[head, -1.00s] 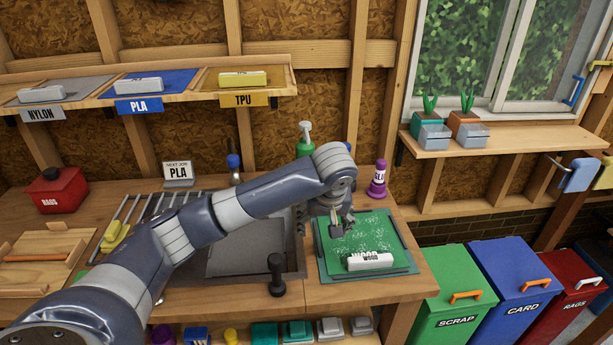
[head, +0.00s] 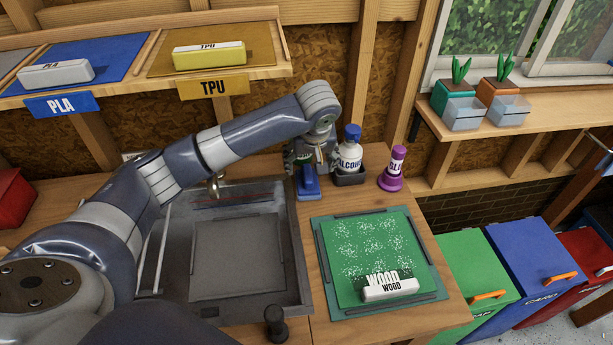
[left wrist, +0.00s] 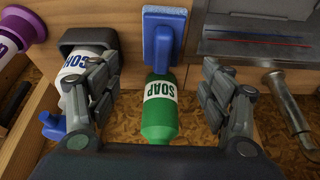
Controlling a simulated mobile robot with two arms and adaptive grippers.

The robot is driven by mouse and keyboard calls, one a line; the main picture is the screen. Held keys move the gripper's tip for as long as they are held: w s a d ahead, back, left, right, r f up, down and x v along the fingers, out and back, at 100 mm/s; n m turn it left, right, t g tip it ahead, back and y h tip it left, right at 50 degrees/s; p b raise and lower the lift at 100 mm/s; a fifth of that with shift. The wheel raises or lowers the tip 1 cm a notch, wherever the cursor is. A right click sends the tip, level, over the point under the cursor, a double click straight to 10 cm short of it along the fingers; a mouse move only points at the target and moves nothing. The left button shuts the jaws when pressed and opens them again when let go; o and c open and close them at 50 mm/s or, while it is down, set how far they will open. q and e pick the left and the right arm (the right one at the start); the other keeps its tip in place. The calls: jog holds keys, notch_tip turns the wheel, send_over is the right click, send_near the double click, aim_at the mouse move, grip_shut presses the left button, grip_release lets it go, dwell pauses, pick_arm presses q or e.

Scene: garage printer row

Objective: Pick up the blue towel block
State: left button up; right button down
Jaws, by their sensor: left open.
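A blue block-like item (head: 308,183) lies at the counter's back, beside the sink corner; in the left wrist view this blue item (left wrist: 162,45) has a white pad at its end. I cannot tell whether it is the towel block. My left gripper (head: 312,158) is just behind it, pointing down. In the left wrist view the open left gripper (left wrist: 160,85) has its fingers on either side of a green soap bottle (left wrist: 160,115), with nothing visibly gripped. The bottle is mostly hidden by the gripper in the head view. My right gripper is not in view.
A white alcohol bottle (head: 351,150) in a dark holder and a purple glue bottle (head: 394,168) stand close right of the gripper. The sink (head: 180,260) is left. A green mat (head: 370,235) bears a white WOOD block (head: 390,289). A TPU shelf (head: 265,55) is above.

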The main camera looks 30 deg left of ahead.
aim_at(308, 173)
pick_arm(q)
jog(key=x, duration=0.3)
jog(key=shift+f, duration=0.1)
jog(key=p+x, duration=0.2)
jog(key=x, duration=0.3)
jog(key=shift+s+a, duration=0.1)
jog(key=shift+a, duration=0.1)
jog(key=shift+f, duration=0.25)
jog(key=c, duration=1.1)
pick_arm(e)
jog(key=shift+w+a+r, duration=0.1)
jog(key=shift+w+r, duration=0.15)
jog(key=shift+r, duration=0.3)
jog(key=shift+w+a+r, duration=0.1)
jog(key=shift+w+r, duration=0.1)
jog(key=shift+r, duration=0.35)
